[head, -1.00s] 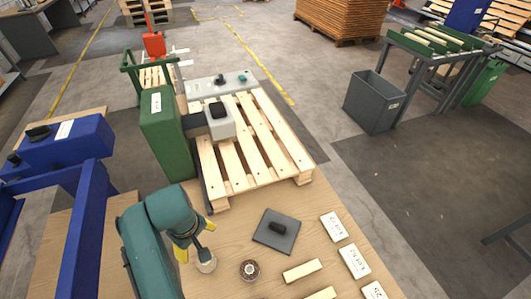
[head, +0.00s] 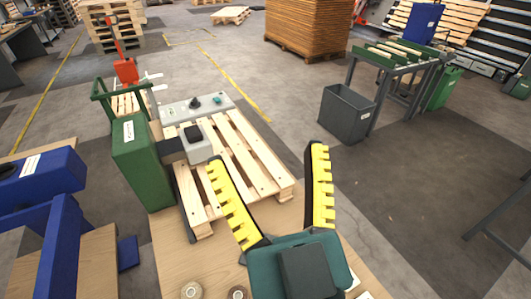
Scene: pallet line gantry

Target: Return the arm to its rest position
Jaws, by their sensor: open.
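My gripper (head: 267,154) is in the lower middle of the head view, raised over the wooden table (head: 170,255). Its two yellow-padded fingers are spread wide and point away from me, with nothing between them. The teal wrist body behind the fingers covers much of the table top. Past the fingers lies the wooden pallet (head: 243,145), seen partly through the gap.
A green cabinet (head: 142,172) stands at the pallet's left, with a grey box unit (head: 199,148) beside it. Blue framework (head: 45,200) is at left. Two small rolls (head: 191,291) sit at the table's front. A grey bin (head: 346,113) stands right; floor between is clear.

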